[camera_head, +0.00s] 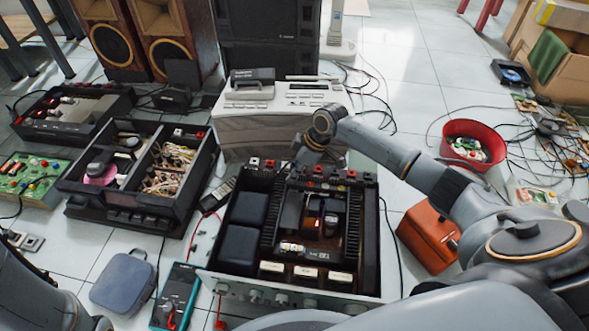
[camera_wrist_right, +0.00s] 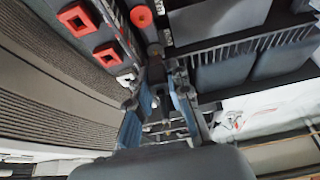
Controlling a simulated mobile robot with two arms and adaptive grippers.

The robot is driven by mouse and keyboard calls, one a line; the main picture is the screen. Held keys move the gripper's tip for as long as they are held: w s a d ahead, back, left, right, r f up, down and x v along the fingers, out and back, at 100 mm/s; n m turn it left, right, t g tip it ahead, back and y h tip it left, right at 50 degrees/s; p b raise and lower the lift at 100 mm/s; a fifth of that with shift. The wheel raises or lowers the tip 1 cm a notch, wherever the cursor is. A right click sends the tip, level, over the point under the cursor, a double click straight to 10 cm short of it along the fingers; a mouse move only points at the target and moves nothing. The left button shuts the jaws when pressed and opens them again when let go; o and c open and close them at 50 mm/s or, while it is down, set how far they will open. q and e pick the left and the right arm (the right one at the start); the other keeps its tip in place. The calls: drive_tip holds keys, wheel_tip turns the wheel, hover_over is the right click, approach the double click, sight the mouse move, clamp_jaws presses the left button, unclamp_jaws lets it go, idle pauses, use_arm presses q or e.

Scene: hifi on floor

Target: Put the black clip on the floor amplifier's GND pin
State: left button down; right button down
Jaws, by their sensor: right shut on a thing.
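The floor amplifier (camera_head: 372,250) is an open black chassis with a silver front and a row of red and dark terminals along its back edge. My right gripper (camera_head: 298,163) reaches in from the right over this back edge. In the right wrist view, its blue-lined fingers (camera_wrist_right: 160,95) are shut on a small dark thing, apparently the black clip (camera_wrist_right: 160,88). The clip is mostly hidden in the head view. A dark post lies just beyond the fingertips in the wrist view; I cannot tell whether the clip touches it or which terminal is GND. My left gripper is out of view.
A beige device (camera_head: 235,128) stands close behind the amplifier. A teal multimeter (camera_head: 180,287) with a red lead lies at the front left. Cables cross the floor.

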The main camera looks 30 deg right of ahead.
drive_tip(key=shift+d+f, duration=0.1)
drive_tip(key=shift+f, duration=0.2)
idle(0.8)
drive_tip(key=c, duration=1.2)
unclamp_jaws()
drive_tip(key=shift+r, duration=0.1)
drive_tip(key=v, duration=1.1)
drive_tip(key=shift+s+r, duration=0.1)
drive_tip(key=shift+r, duration=0.25)
